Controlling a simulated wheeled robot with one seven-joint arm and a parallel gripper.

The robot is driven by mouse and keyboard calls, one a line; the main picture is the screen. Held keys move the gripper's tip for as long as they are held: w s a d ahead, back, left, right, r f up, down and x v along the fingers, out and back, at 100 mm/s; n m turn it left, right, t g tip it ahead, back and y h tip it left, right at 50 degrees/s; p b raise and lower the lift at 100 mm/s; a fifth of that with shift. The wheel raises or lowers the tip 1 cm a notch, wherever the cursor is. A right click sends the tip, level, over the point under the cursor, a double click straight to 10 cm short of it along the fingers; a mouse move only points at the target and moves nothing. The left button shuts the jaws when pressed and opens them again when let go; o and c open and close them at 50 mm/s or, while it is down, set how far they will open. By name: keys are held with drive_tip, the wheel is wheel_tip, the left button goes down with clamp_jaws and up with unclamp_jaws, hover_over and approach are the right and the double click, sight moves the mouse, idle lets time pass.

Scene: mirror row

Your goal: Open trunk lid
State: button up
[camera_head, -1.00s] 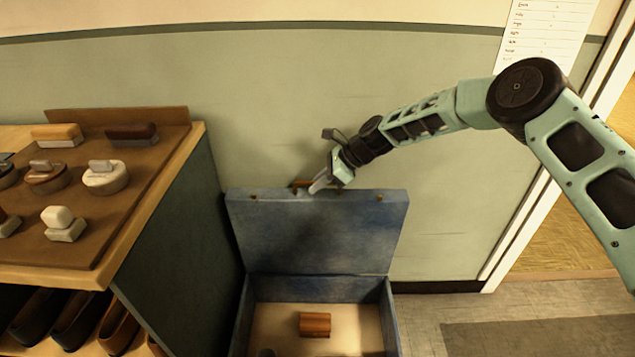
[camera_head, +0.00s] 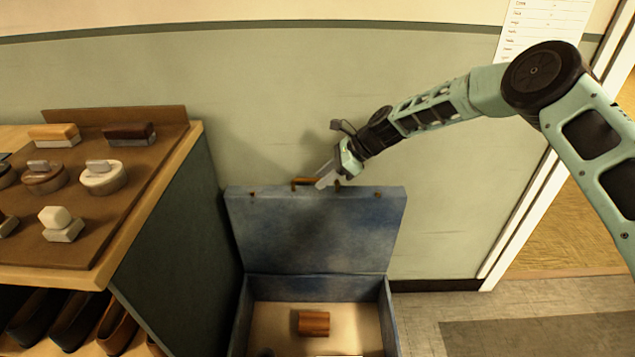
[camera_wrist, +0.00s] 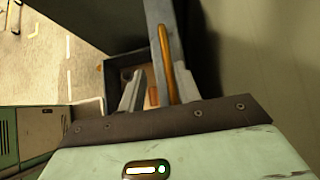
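The blue trunk (camera_head: 390,315) stands on the floor against the wall. Its lid (camera_head: 318,235) is raised, roughly upright, and leans near the wall. A brown handle (camera_head: 303,182) sits on the lid's top edge; it also shows in the wrist view (camera_wrist: 164,50). My gripper (camera_head: 326,179) is at this handle, with its fingers over the top edge of the lid. In the wrist view my gripper (camera_wrist: 158,85) looks open, its left finger apart from the handle. A brown block (camera_head: 314,323) lies inside the trunk.
A wooden shelf unit (camera_head: 180,190) with brushes on top and shoes below stands close on the trunk's left. A doorway frame (camera_head: 520,215) is at the right. The floor (camera_head: 460,305) right of the trunk is free, with a dark mat (camera_head: 540,335).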

drive_tip(key=v, duration=1.4)
drive_tip(key=s+a+r+n+g+h+p, duration=0.1)
drive_tip(key=s+a+r+n+h+p, duration=0.15)
drive_tip(key=s+r+n, duration=0.4)
drive_tip(key=s+a+r+n+h+p, duration=0.1)
drive_tip(key=s+a+n, duration=0.2)
drive_tip(key=s, duration=0.6)
drive_tip(key=s+a+r+n+g+h+p, duration=0.15)
drive_tip(key=s+r+n, duration=0.25)
drive_tip(key=s, duration=0.4)
drive_tip(key=s+d+r+n+t+h+p, duration=0.1)
drive_tip(key=s+d+n, duration=0.3)
drive_tip(key=s, duration=0.6)
drive_tip(key=s+d+r+n+t+h+p, duration=0.1)
drive_tip(key=s+d+r+n+h+p, duration=0.1)
drive_tip(key=s+n, duration=0.6)
drive_tip(key=shift+s+d+r, duration=0.6)
drive_tip(key=shift+s+d, duration=0.25)
drive_tip(key=shift+s, duration=0.4)
drive_tip(key=shift+n, duration=0.25)
